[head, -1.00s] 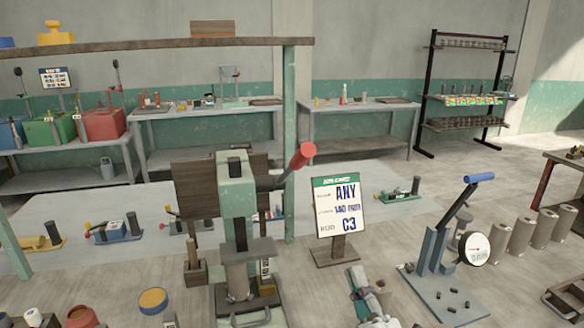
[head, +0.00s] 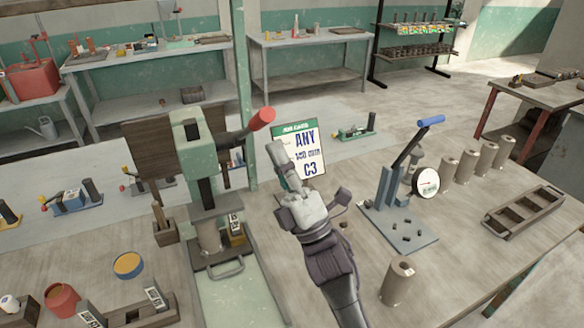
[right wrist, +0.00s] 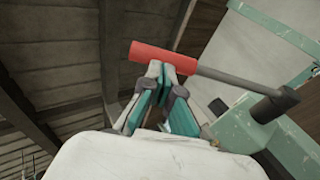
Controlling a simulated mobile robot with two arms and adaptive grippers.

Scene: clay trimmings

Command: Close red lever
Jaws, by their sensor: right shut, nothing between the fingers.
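The red lever is a red handle (head: 261,119) on a grey bar, sticking out up and to the right from the top of a pale green press (head: 186,132). My right gripper (head: 272,150) is shut and empty, just below the red handle in the head view and in front of the sign. In the right wrist view the red handle (right wrist: 150,54) lies across the picture just beyond my shut fingertips (right wrist: 157,70). I cannot tell whether they touch it. My left gripper is out of view.
A sign card (head: 309,165) stands behind my right gripper. To the right is a blue-handled press (head: 388,190) with several clay cylinders behind it. A clay cylinder (head: 397,281) stands near my right forearm. A wooden tray (head: 489,221) lies at right.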

